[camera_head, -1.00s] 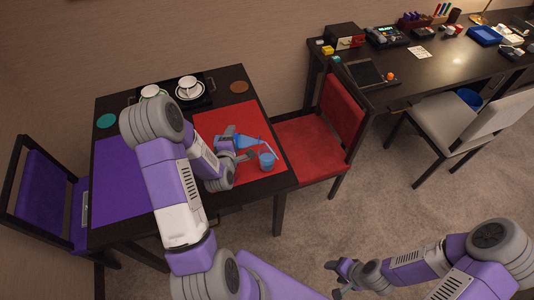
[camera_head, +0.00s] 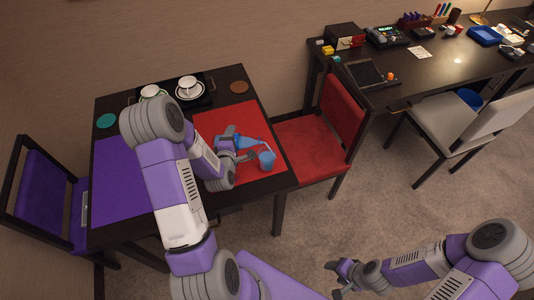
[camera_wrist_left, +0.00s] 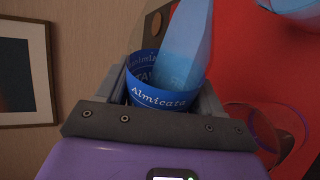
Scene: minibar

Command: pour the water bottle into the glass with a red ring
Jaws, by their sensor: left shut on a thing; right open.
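My left gripper (camera_head: 238,148) is shut on the water bottle (camera_head: 243,141), a clear blue bottle held tilted over the red mat, its narrow end toward the right. In the left wrist view its blue label (camera_wrist_left: 160,97) sits between my fingers and its clear blue body (camera_wrist_left: 187,45) runs up and away. A blue-tinted glass (camera_head: 267,160) stands on the mat just right of the bottle. My right gripper (camera_head: 338,277) is open and empty, low above the carpet.
The dark table (camera_head: 225,85) bears a red mat (camera_head: 243,110), a purple mat (camera_head: 118,180) and a black tray with white cups (camera_head: 189,86) at the back. A red chair (camera_head: 318,140) and a purple chair (camera_head: 50,200) flank it. Carpet is open at the front right.

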